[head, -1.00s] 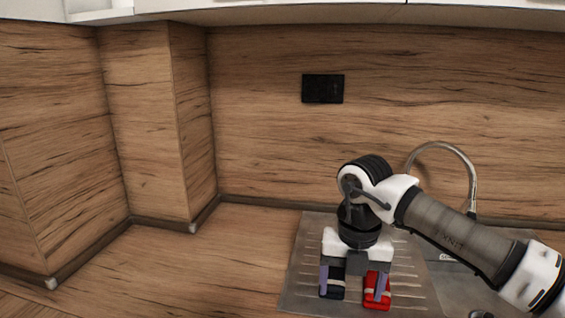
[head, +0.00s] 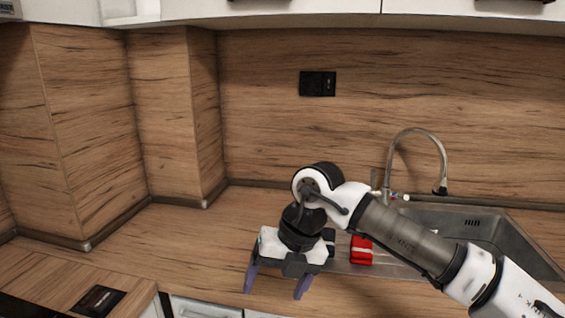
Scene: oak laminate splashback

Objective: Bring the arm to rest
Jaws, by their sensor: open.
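My gripper (head: 274,284) is in the head view at the lower middle, at the front edge of the wooden counter. Its two purple-grey fingers point down and stand apart, with nothing seen between them. My arm reaches in from the lower right. A red object with a pale band (head: 361,250) stands on the sink's drainboard, just right of the gripper and apart from it. A dark object (head: 328,238) beside it is mostly hidden behind the gripper.
A steel sink (head: 520,240) with a curved tap (head: 443,165) lies to the right, partly behind my arm. A black socket (head: 317,84) is on the splashback. The counter (head: 185,240) left of the gripper is clear.

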